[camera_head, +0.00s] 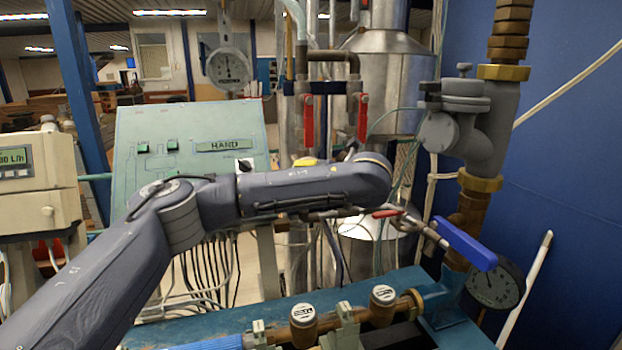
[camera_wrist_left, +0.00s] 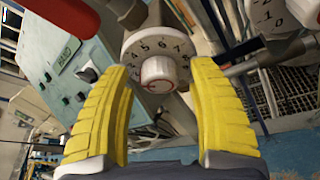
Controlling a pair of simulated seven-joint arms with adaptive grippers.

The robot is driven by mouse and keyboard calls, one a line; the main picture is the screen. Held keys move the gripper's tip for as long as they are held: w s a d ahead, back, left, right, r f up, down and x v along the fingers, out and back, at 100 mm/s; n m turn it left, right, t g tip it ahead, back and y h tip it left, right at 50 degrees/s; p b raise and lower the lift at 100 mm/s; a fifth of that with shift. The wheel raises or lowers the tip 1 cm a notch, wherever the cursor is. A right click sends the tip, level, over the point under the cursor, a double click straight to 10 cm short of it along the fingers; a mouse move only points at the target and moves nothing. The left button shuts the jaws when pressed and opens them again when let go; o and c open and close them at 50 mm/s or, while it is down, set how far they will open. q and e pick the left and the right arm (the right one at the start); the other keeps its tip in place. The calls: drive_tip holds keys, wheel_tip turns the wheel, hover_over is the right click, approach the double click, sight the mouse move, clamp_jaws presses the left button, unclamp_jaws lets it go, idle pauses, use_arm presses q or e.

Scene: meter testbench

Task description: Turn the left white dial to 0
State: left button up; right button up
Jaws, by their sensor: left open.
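The left white dial (camera_wrist_left: 158,42) is a round white scale with black numbers and a white knob (camera_wrist_left: 158,72) with a red ring on its front. In the left wrist view, the numbers 4 to 8 can be read along its upper part. My left gripper (camera_wrist_left: 161,75) has its two ribbed yellow fingers spread, one on each side of the knob. The fingers look apart from the knob, but I cannot tell the exact gap. A second white dial (camera_wrist_left: 290,12) shows at the upper right. In the head view, my left arm hides the dials. My right gripper is not in view.
A red handle (camera_wrist_left: 65,15) is close at the upper left of the wrist view. The green HAND panel (camera_head: 130,150) stands behind my arm. Red levers (camera_head: 308,120), a blue-handled valve (camera_head: 466,243) and brown pipework (camera_head: 302,322) surround the arm.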

use_arm(q)
clamp_jaws()
idle(0.6)
drive_tip(key=n+h, duration=0.2)
drive_tip(key=shift+a+n, duration=0.1)
drive_tip(key=shift+n, duration=0.3)
drive_tip(key=n+t+h, duration=0.1)
drive_tip(key=n+h, duration=0.1)
drive_tip(key=n, duration=0.1)
drive_tip(key=n+t+h, duration=0.1)
drive_tip(key=n+h, duration=0.1)
drive_tip(key=n, duration=0.1)
drive_tip(key=shift+f+n, duration=0.1)
drive_tip(key=shift+n, duration=0.2)
drive_tip(key=shift+a+n+t+h, duration=0.1)
drive_tip(key=shift+n+t+h, duration=0.6)
drive_tip(key=shift+n, duration=0.8)
